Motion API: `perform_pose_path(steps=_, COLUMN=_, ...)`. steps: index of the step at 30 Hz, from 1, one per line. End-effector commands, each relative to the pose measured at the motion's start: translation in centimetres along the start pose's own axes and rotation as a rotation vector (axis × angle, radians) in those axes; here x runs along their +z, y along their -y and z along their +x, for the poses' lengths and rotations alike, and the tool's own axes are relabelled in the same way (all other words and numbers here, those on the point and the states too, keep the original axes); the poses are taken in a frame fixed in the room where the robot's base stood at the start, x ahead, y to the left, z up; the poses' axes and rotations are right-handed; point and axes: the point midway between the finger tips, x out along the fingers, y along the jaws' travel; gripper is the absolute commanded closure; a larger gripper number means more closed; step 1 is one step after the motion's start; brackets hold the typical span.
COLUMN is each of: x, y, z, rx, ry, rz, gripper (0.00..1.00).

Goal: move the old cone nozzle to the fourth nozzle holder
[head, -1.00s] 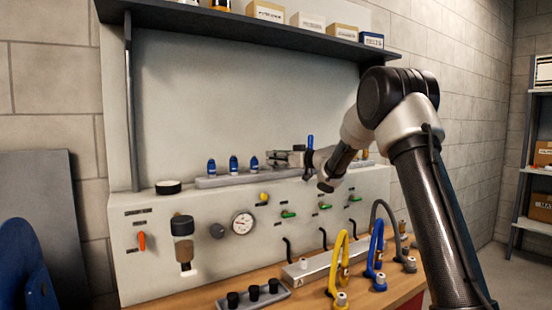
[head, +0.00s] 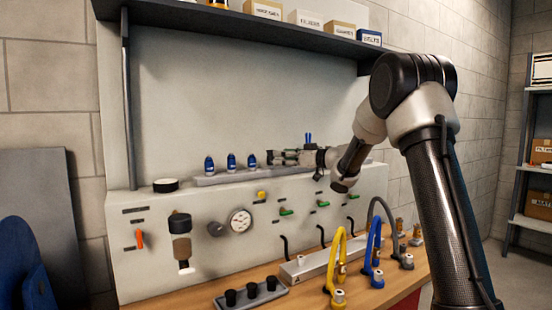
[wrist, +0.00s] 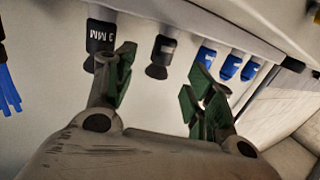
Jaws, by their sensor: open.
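In the wrist view a dark, flared nozzle (wrist: 158,70) with a pale band hangs from the grey rail, between and beyond my fingertips; it looks like the old cone nozzle, but its label is not readable. My gripper (wrist: 166,58) is open, its green-padded fingers spread to either side, holding nothing. A black nozzle marked "3 MM" (wrist: 99,42) is beside the left finger. In the head view my gripper (head: 272,158) is at the rail (head: 220,179) on top of the panel and hides the nozzles there. I cannot tell which place is the fourth holder.
Several blue nozzles (head: 231,161) stand on the rail left of my gripper. A blue-bristled tool (head: 308,139) rises just beyond it. A shelf (head: 240,27) with boxes hangs above. Below are a gauge (head: 240,221), hooked hoses (head: 374,250) and a tray with black cups (head: 270,299).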

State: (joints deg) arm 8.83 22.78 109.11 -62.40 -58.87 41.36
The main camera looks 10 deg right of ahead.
Motion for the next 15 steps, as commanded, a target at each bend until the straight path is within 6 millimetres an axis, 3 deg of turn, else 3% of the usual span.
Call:
perform_pose_path(steps=3, x=0.0, y=-0.1, z=-2.8, rx=0.004, ry=0.000, rz=0.000, gripper=0.46)
perform_pose_path(steps=7, x=0.0, y=-0.1, z=-5.0, rx=0.003, ry=0.000, rz=0.000, gripper=0.46)
perform_pose_path(steps=15, x=0.1, y=0.0, z=-7.0, rx=-0.001, ry=0.001, rz=0.001, gripper=0.46)
